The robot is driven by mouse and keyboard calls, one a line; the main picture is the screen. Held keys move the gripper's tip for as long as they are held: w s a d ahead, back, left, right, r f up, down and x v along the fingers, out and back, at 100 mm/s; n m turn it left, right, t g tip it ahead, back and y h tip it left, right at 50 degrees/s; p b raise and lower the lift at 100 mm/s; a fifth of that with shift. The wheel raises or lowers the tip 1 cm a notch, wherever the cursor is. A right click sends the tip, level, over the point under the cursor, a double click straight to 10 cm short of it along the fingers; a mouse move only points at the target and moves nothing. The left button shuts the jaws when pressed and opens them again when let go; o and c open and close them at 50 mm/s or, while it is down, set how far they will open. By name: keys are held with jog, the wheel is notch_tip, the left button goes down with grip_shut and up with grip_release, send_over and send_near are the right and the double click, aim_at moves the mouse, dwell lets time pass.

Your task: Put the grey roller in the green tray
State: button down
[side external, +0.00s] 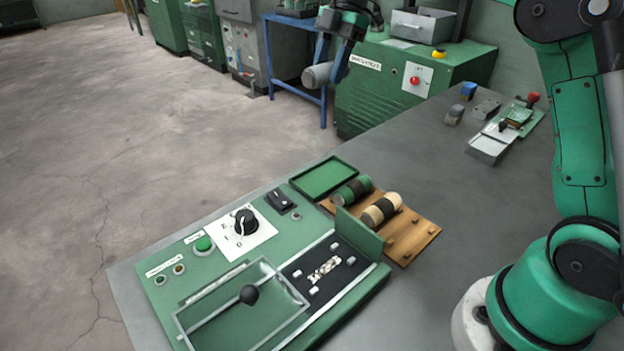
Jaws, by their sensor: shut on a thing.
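The grey roller (315,76) is a short light-grey cylinder, held up in the air at the top of the side external view. My gripper (332,67) points down and is shut on it, with a blue finger on each side. One end of the roller sticks out to the left; part of its body is hidden by the fingers. The green tray (324,178) is a shallow rectangle with a dark rim at the back edge of the green control panel. It looks empty. The roller appears above and apart from it.
A wooden rack (413,238) beside the tray holds a green-and-black roller (352,190) and a cream-and-black roller (382,208). The green panel (215,273) carries a black knob (246,222) and a lever ball (249,294). Small parts lie at the table's back right; the table's middle is clear.

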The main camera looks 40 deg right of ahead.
aim_at(321, 180)
jog(key=shift+w+d+f, duration=0.15)
jog(key=shift+d+f, duration=0.1)
jog(key=shift+f, duration=0.1)
notch_tip(321, 180, down, 20)
jog(key=shift+r, duration=0.2)
jog(key=shift+f, duration=0.1)
jog(key=c, duration=0.7)
grip_release()
jog(key=shift+o, duration=0.2)
